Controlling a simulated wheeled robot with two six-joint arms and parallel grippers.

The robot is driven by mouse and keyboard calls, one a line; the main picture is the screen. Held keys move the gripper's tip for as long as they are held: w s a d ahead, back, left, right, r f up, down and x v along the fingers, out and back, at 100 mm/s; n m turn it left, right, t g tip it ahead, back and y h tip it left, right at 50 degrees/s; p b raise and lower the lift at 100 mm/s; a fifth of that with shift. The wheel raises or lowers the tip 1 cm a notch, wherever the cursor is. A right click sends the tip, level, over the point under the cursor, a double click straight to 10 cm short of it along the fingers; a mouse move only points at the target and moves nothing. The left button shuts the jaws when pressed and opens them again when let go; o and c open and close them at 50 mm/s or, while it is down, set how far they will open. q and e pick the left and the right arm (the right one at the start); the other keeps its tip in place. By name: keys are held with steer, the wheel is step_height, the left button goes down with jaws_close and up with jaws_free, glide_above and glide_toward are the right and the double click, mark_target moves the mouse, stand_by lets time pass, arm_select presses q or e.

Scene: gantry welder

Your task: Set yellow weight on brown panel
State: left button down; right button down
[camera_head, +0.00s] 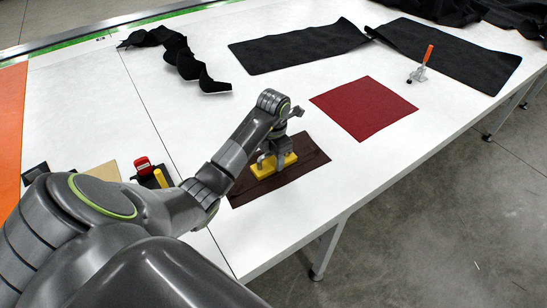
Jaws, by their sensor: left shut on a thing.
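The yellow weight (265,171) is at the brown panel (306,162), over its middle. It looks low, at or just above the panel; I cannot tell if it touches. My left gripper (277,157) is above the weight and shut on it, with its arm coming in from the lower left. The gripper and wrist hide part of the weight. The brown panel lies flat on the white table (300,235) near its front edge. My right gripper is not in view.
A red panel (363,108) lies right of the brown one. An orange-handled clamp (422,66) stands farther right. Black fabric pieces (300,46) lie at the back. A red item (143,165) and a yellow cylinder (161,178) are by my arm. The table's front edge is close.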

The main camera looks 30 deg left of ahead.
arm_select(q)
steer(key=c, duration=1.1)
jaws_free()
steer(key=shift+s+d+f, duration=0.15)
steer(key=shift+s+f, duration=0.25)
steer(key=shift+f, duration=0.25)
steer(key=o, duration=0.4)
steer(key=shift+w, duration=0.15)
steer(key=shift+w+r, duration=0.1)
steer(key=shift+a+r, duration=0.15)
steer(key=shift+a, duration=0.05)
steer(key=shift+r+p, duration=0.65)
steer(key=shift+p, duration=0.2)
step_height(320, 180, up, 3)
steer(key=shift+w+r+b, duration=0.1)
steer(key=shift+r+b, duration=0.05)
steer(key=shift+b, duration=0.2)
step_height(320, 180, up, 8)
steer(key=p, duration=0.9)
steer(key=shift+r, duration=0.25)
